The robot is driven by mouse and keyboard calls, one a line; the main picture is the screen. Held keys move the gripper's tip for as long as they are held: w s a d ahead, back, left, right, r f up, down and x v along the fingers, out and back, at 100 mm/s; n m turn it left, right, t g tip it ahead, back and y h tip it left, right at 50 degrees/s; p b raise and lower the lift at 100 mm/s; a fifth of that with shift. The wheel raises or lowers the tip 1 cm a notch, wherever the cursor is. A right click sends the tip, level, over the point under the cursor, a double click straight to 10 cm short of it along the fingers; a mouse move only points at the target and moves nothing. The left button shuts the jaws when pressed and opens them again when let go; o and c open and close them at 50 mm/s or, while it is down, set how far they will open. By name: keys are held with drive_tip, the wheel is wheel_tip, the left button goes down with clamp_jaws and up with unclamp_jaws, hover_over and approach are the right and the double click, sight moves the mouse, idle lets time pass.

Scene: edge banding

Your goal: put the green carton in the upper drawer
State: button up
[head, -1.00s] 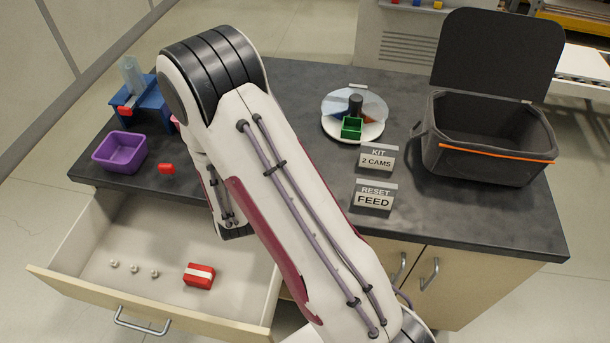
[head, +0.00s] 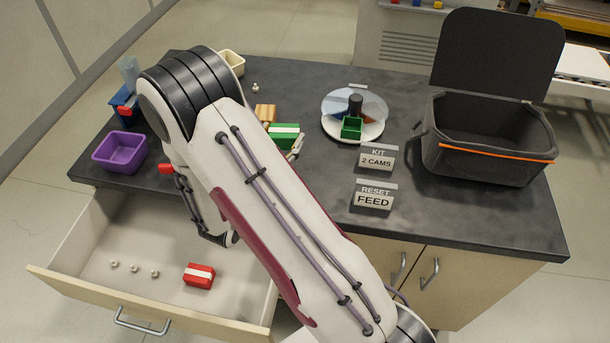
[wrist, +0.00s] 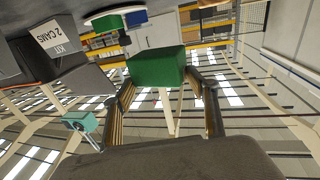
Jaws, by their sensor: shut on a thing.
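The green carton (head: 284,134) with a white band shows just right of my arm in the head view, over the middle of the counter. In the wrist view the green carton (wrist: 157,66) sits between the two fingers of my gripper (wrist: 165,84), which is shut on it. In the head view my arm hides most of the gripper; one grey finger (head: 296,147) shows beside the carton. The upper drawer (head: 105,240) stands pulled open at the front left. A red carton (head: 199,276) with a white band and several small silver balls (head: 134,268) lie in it.
A purple bin (head: 120,151) stands above the drawer at the counter's left edge. A tan block (head: 265,112) is near the green carton.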

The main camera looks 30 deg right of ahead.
drive_tip(key=s+m+g, duration=0.1)
drive_tip(key=s+d+g+h, duration=0.1)
drive_tip(key=s, duration=0.1)
drive_tip(key=s+d+m+g+h, duration=0.1)
drive_tip(key=shift+s+d+r+m+g, duration=0.2)
drive_tip(key=shift+s+d+m+g, duration=0.05)
drive_tip(key=shift+s+m+g, duration=0.1)
drive_tip(key=shift+f, duration=2.9)
drive_tip(key=shift+f, duration=1.9)
drive_tip(key=shift+f, duration=0.15)
drive_tip(key=o, duration=1.1)
